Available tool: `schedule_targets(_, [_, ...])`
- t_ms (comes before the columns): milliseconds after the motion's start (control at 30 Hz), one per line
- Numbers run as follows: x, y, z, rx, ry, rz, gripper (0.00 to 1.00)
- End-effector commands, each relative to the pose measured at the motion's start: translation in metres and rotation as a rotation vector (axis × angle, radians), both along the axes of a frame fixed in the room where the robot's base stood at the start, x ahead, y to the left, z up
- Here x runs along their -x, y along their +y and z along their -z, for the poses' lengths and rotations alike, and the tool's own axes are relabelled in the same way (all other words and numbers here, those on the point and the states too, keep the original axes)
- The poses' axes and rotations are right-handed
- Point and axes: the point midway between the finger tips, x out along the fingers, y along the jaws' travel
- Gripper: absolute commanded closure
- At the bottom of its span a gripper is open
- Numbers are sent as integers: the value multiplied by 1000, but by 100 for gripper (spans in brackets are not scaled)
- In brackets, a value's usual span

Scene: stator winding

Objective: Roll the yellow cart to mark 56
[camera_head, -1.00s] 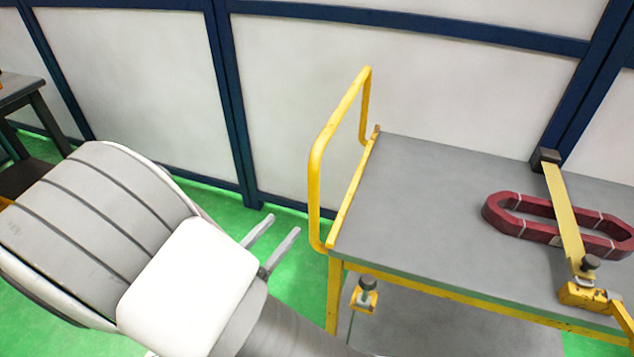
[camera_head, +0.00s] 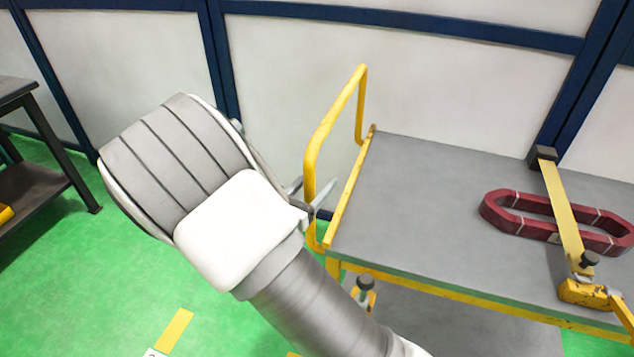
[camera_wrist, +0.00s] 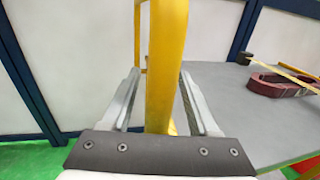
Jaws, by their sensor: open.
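The yellow cart has a grey top (camera_head: 420,200) and a yellow tube handle (camera_head: 334,118) at its left end. My gripper (camera_head: 312,190) is at the lower near part of this handle, open. In the wrist view, the yellow handle tube (camera_wrist: 165,70) stands between the two open fingers of my gripper (camera_wrist: 158,82), with gaps visible beside it. A yellow floor stripe (camera_head: 175,330) with a white label (camera_head: 155,353) is at the bottom left of the head view. The label's number cannot be read.
A red coil (camera_head: 515,226) lies on the cart top under a yellow clamp bar (camera_head: 566,215). A dark shelf table (camera_head: 55,180) stands at the left. White wall panels (camera_head: 430,70) are behind the cart. Green floor (camera_head: 80,280) is open at the left.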

Motion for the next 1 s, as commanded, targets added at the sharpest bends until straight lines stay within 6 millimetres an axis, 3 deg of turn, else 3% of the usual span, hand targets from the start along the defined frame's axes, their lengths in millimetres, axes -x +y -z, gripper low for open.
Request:
schedule_targets(200, [0,0,0,0,0,0,41])
schedule_targets(533, [0,0,0,0,0,0,100])
schedule_targets(1000, [0,0,0,1,1,0,100])
